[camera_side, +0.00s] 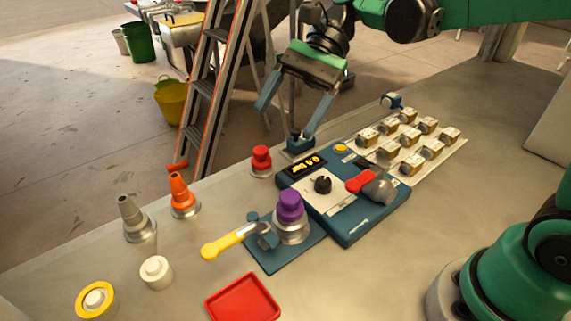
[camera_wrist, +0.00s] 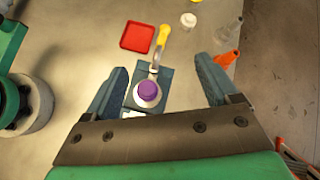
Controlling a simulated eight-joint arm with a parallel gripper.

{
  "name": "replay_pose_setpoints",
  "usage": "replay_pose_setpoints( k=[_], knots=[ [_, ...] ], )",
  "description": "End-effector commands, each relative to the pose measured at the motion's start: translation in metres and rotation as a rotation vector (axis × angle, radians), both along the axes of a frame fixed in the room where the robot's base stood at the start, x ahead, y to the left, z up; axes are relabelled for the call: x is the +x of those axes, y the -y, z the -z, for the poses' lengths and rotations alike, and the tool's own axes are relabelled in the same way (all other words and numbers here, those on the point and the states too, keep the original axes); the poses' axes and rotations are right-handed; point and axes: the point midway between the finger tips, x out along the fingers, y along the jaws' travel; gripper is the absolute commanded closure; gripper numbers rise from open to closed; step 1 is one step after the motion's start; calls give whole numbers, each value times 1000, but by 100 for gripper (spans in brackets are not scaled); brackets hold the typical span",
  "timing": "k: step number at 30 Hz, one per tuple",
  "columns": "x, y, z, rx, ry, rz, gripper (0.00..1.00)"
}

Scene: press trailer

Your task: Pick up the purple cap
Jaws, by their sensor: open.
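The purple cap (camera_side: 290,205) sits on top of a silvery round body on a small blue base plate (camera_side: 277,261), beside a clamp with a yellow handle (camera_side: 222,243). In the wrist view the purple cap (camera_wrist: 149,91) shows from above, between the two fingers in the picture. My gripper (camera_side: 281,122) is open and empty, well above the table and behind the cap in the side view. My gripper's two blue fingers also show spread wide in the wrist view (camera_wrist: 161,80).
A blue control box (camera_side: 372,222) with a black knob and red lever adjoins the base plate. A red tray (camera_side: 244,300), red-topped piece (camera_side: 261,161), orange cone (camera_side: 181,195) and grey cone (camera_side: 132,219) stand around. Several small blocks (camera_side: 410,163) sit on a pale board behind.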

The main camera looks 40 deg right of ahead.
Motion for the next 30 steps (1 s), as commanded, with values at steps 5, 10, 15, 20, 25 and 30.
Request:
replay_pose_setpoints(
  k=[5, 10, 15, 20, 25, 30],
  knots=[
    [-14, 32, -9, 190, -201, 292, 19],
    [-18, 38, 10, 249, -263, 357, 19],
    [-18, 38, 47, 247, -261, 356, 19],
    [-17, 38, 83, 246, -261, 355, 19],
    [-18, 38, 109, 246, -261, 355, 19],
    [-18, 27, 119, 245, -261, 351, 19]
  ],
)
